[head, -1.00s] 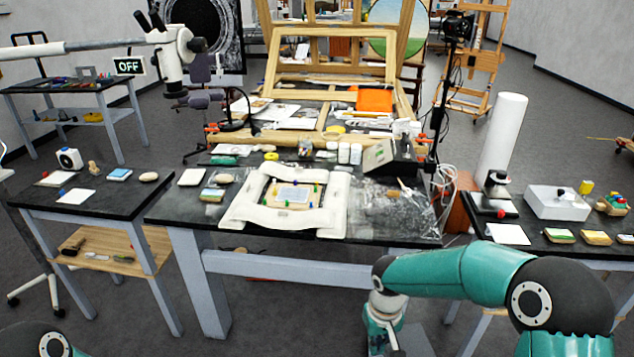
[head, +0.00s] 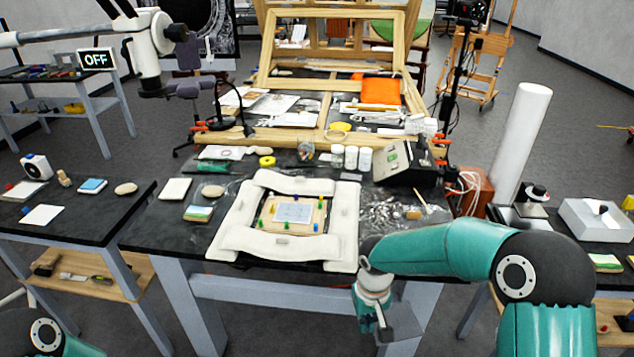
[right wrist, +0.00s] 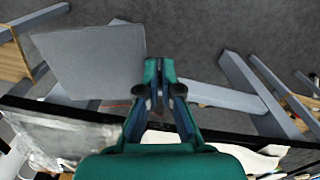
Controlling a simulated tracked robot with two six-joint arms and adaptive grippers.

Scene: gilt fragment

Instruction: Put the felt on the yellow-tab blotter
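My right gripper (head: 379,325) hangs low in front of the main table's near right side. In the right wrist view its fingers (right wrist: 158,75) are close together. A flat grey square that looks like the felt (head: 403,327) sits at the fingertips and sticks out to one side. It also shows in the right wrist view (right wrist: 90,60), where its pinched edge is partly hidden by a finger. White blotter-like squares lie on the main table (head: 174,190) and the left table (head: 42,215). I cannot make out a yellow tab on them. My left gripper is out of view.
The main table (head: 160,235) carries a padded white frame (head: 232,225) around a pinned panel, a layered sponge-like block (head: 198,213), jars and a grey box. Side tables stand left and right. Bare floor (head: 250,335) lies in front.

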